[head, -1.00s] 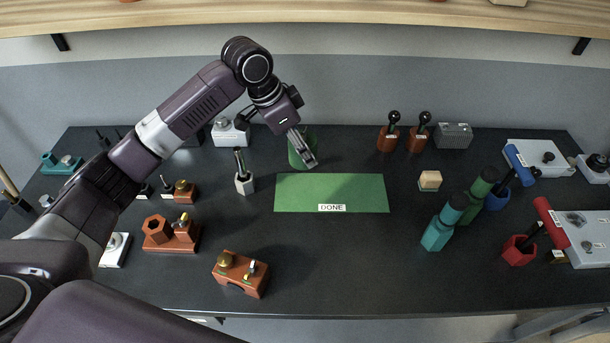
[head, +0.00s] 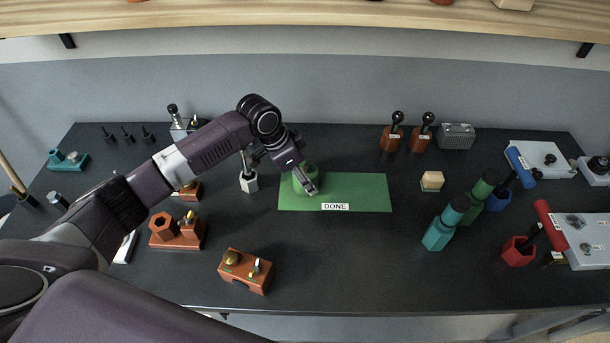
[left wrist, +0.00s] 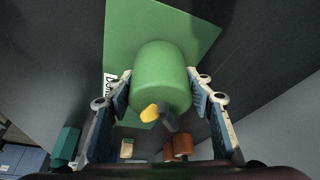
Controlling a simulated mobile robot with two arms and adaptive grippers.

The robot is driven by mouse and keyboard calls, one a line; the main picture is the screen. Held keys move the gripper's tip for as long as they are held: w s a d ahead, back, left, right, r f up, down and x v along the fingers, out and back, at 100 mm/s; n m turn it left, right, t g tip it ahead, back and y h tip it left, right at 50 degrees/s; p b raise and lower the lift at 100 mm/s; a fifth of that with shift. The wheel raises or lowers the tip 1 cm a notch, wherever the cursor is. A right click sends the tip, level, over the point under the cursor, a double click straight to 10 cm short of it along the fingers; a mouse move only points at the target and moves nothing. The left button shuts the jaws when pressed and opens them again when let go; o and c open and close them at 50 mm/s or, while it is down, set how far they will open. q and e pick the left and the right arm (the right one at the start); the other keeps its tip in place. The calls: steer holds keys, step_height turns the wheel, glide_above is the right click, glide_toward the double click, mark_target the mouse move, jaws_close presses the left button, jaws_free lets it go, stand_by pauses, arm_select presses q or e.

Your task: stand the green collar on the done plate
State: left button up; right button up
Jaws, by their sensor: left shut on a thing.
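The green collar (head: 299,184) is a rounded green cylinder. It is at the left end of the done plate (head: 360,190), a flat green rectangle with a white DONE label. My left gripper (head: 310,187) is shut on the collar. In the left wrist view the collar (left wrist: 160,70) sits between the two fingers (left wrist: 161,92), with the plate (left wrist: 130,30) behind it. A small yellow piece and a grey piece show at its lower edge; I cannot tell whether they belong to it. Whether the collar touches the plate is unclear. My right gripper is not in view.
A white hexagonal holder (head: 249,182) stands close to the plate's left. A small cream-topped block (head: 432,181) is to its right, and teal (head: 440,233) and green bottle-like pieces beyond. An orange-brown block (head: 245,270) lies in front. The plate's right part is bare.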

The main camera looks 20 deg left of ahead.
arm_select(q)
steer(key=o, duration=1.6)
steer(key=shift+f, duration=0.1)
steer(key=shift+c, duration=0.2)
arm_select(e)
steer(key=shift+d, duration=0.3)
arm_select(q)
steer(key=b+v, duration=0.1)
steer(key=v, duration=1.1)
steer(key=shift+r+b, duration=0.2)
steer(key=shift+b, duration=0.15)
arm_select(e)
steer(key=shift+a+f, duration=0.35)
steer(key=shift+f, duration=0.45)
